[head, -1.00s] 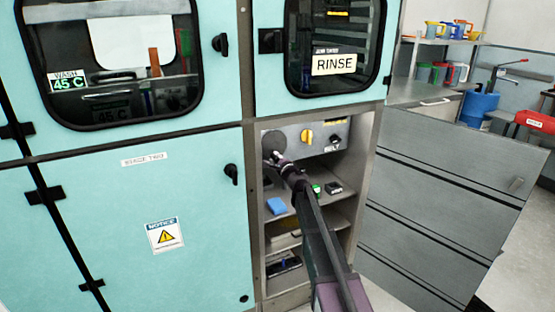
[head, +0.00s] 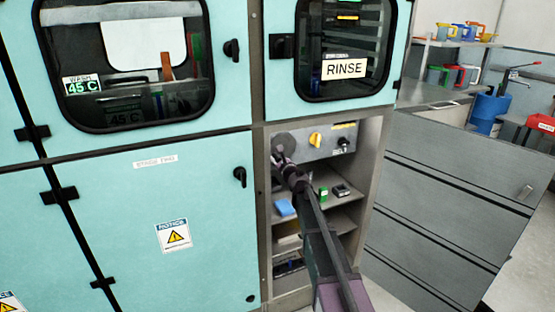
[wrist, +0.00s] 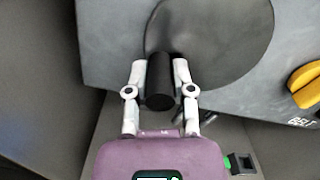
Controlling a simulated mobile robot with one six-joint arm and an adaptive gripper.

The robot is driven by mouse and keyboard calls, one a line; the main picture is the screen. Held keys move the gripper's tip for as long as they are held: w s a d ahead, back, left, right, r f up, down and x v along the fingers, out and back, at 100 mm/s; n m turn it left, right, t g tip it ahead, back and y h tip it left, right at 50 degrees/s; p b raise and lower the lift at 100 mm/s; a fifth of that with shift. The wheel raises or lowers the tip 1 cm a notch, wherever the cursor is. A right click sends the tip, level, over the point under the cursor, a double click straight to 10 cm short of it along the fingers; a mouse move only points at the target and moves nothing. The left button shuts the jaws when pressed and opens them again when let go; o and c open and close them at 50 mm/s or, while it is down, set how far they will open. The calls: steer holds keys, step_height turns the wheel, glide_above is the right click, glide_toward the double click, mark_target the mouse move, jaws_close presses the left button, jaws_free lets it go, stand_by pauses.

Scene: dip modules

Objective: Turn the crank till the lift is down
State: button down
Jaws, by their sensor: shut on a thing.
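The crank is a round grey disc (head: 286,143) on the control panel in the open bay; it also shows large in the wrist view (wrist: 235,38). Its black cylindrical handle (wrist: 160,82) sticks out near the disc's lower left edge. My gripper (wrist: 160,80) is shut on this handle, with one pale finger on each side. In the head view my gripper (head: 280,163) is at the lower left of the disc and hides the handle. The lift cannot be clearly made out; dark racks and hanging items show behind the wash window (head: 130,90).
Shelves below hold a blue block (head: 284,207) and small dark and green boxes. The bay's side wall is close on the left.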

steer(key=shift+a, duration=0.1)
stand_by(0.4)
steer(key=shift+c, duration=2.4)
jaws_free()
steer(key=shift+s, duration=0.15)
steer(key=v, duration=1.1)
steer(key=shift+s, duration=0.35)
steer(key=shift+r, duration=0.1)
